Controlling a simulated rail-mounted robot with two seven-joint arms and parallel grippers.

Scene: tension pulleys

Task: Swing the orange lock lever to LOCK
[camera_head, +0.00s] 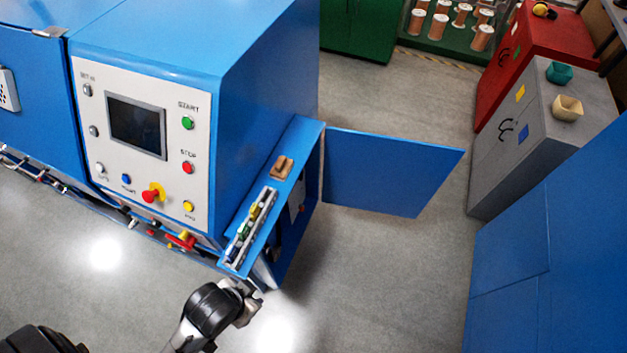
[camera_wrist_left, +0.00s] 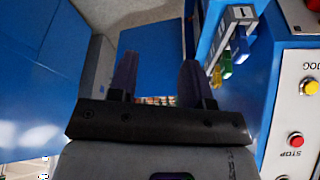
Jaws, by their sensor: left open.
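No lever marked LOCK can be made out for certain. A small orange-red spot (camera_head: 302,209) shows inside the open side box (camera_head: 308,180) in the head view, too small to identify. A red and yellow part (camera_head: 182,240) sticks out under the control panel. My left gripper (camera_head: 248,292) is by the lower front corner of the side box, its fingers partly hidden in the head view. In the left wrist view my left gripper (camera_wrist_left: 155,85) is open, with two dark fingers apart and nothing held between them. My right gripper is not in view.
The side box's blue door (camera_head: 390,172) stands open to the right. A rack of coloured handles (camera_head: 250,228) lies on the box top beside a brown block (camera_head: 283,167). The control panel (camera_head: 140,140) has several buttons. Grey floor (camera_head: 375,270) is free to the right.

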